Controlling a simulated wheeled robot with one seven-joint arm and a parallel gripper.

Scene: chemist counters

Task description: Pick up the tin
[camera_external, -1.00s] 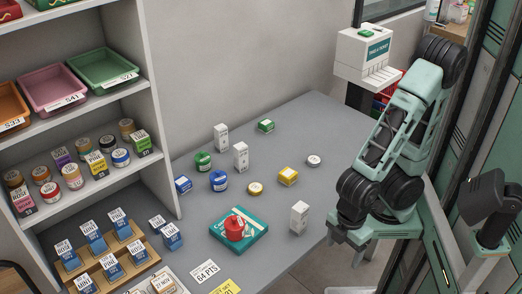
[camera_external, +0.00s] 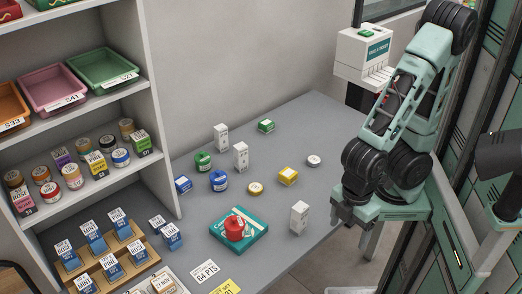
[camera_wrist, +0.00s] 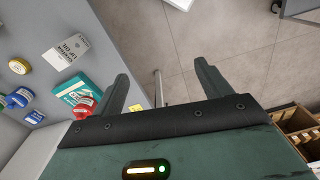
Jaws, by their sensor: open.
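Several small round tins and jars stand on the grey counter (camera_external: 330,125); I cannot tell which is the tin meant. A low gold tin (camera_external: 255,188) stands mid-counter, and it also shows at the left of the wrist view (camera_wrist: 19,66). A low white-lidded tin (camera_external: 313,160) is nearer my arm. A green jar (camera_external: 203,161) and a blue jar (camera_external: 219,181) stand further left. A red container (camera_external: 235,228) sits on a teal box (camera_external: 256,226). My gripper (camera_external: 352,217) is open and empty at the counter's right side, apart from all of them; in the wrist view its fingers (camera_wrist: 163,85) are spread over floor.
A shelf unit (camera_external: 160,130) with trays and jars borders the left. A white ticket dispenser (camera_external: 362,58) is at the back right. Floor lies beyond the counter's right edge.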

